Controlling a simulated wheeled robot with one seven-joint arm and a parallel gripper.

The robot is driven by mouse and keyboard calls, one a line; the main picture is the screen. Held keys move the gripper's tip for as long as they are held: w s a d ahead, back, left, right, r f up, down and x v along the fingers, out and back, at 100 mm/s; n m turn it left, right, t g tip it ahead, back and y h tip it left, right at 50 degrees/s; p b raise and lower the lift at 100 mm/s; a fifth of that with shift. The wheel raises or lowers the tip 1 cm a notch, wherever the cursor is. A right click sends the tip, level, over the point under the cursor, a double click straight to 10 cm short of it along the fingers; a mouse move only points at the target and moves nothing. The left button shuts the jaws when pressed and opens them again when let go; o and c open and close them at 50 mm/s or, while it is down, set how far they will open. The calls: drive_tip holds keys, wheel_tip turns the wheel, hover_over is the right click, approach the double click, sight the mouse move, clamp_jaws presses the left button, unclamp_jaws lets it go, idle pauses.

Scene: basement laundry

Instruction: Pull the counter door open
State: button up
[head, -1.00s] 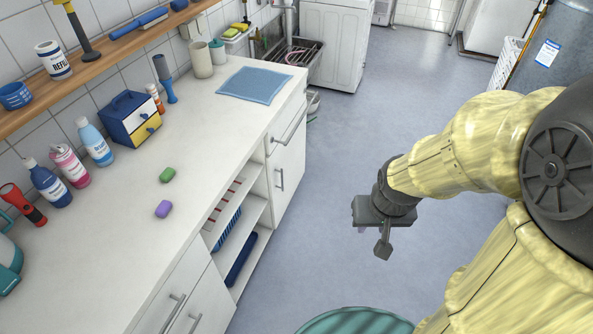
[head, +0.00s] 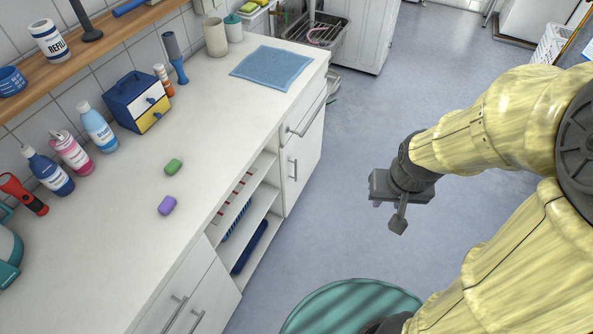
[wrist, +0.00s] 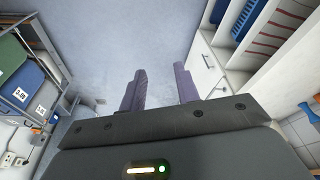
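The white counter (head: 130,235) runs along the left in the head view. A closed white counter door (head: 307,160) with a vertical bar handle (head: 293,169) sits below a drawer (head: 310,108), right of the open shelves. Two more closed doors with bar handles (head: 185,312) are at the near end. My gripper (head: 388,213) hangs over the floor, right of the counter and apart from it. In the wrist view its two purple-grey fingers (wrist: 160,88) are spread with nothing between them. A white front with a small handle (wrist: 207,61) shows right of them.
Open shelves (head: 262,203) hold blue and red-striped items. Bottles, a small drawer box (head: 138,102), a blue cloth (head: 271,68) and two small blocks lie on the counter top. A white appliance (head: 365,30) stands beyond. The floor (head: 350,130) beside the counter is clear.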

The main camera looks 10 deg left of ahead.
sight(296, 169)
drive_tip(key=w+a+f+n+t+y+b, duration=0.1)
drive_tip(key=w+a+f+n+t+b, duration=0.2)
drive_tip(key=w+f+b, duration=1)
drive_tip(key=w+a+f+t+y+b, duration=0.1)
drive_tip(key=w+a+f+t+b, duration=0.5)
drive_tip(key=f+b, duration=1)
drive_tip(key=w+a+f+t+y+b, duration=0.1)
drive_tip(key=w+f+b, duration=0.3)
drive_tip(key=f+b, duration=0.4)
drive_tip(key=w+a+f+n+t+y+b, duration=0.1)
drive_tip(key=w+a+f+b, duration=0.3)
drive_tip(key=f+b, duration=0.5)
drive_tip(key=w+a+f+n+t+y+b, duration=0.1)
drive_tip(key=w+a+f+t+y+b, duration=0.1)
drive_tip(key=f+b, duration=0.6)
drive_tip(key=shift+w+a+f+t+y+b, duration=0.15)
drive_tip(key=shift+w+a+t+y+b, duration=0.2)
drive_tip(key=shift+w+y+b, duration=0.55)
drive_tip(key=shift+d, duration=0.1)
drive_tip(key=b+x, duration=0.6)
drive_tip(key=x, duration=1)
drive_tip(key=shift+w+f, duration=0.15)
drive_tip(key=shift+w+b, duration=0.4)
drive_tip(key=shift+w, duration=0.2)
